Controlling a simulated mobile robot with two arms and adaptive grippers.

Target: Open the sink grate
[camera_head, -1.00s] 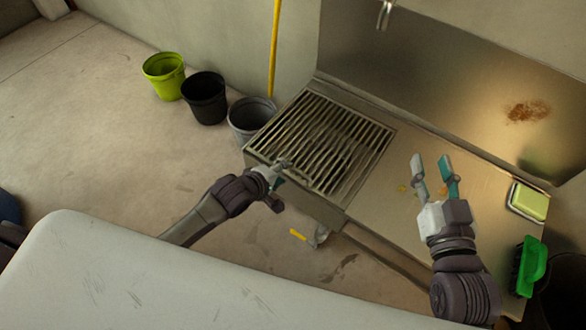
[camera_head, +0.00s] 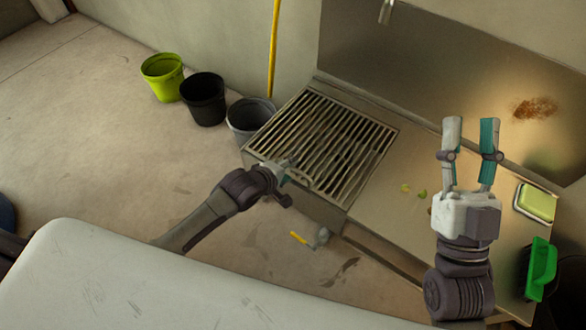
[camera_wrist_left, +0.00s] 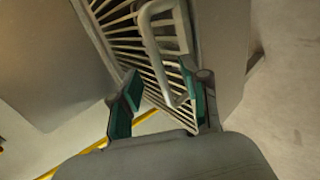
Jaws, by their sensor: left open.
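The sink grate (camera_head: 335,140) is a metal frame of parallel bars lying flat over the sink at the left end of the steel counter. Its pale loop handle (camera_wrist_left: 150,28) shows in the left wrist view, reaching down to between my fingers. My left gripper (camera_head: 288,172) is at the grate's front edge. In the left wrist view my left gripper (camera_wrist_left: 165,98) is open, with one teal-padded finger on each side of the handle's near end; contact is not clear. My right gripper (camera_head: 472,122) is open and empty above the counter.
Green, black and grey buckets (camera_head: 163,76) (camera_head: 203,97) (camera_head: 250,117) stand on the floor left of the sink. A yellow pole (camera_head: 274,45) leans by the wall. A sponge (camera_head: 537,203) and a green brush (camera_head: 542,268) lie at the counter's right.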

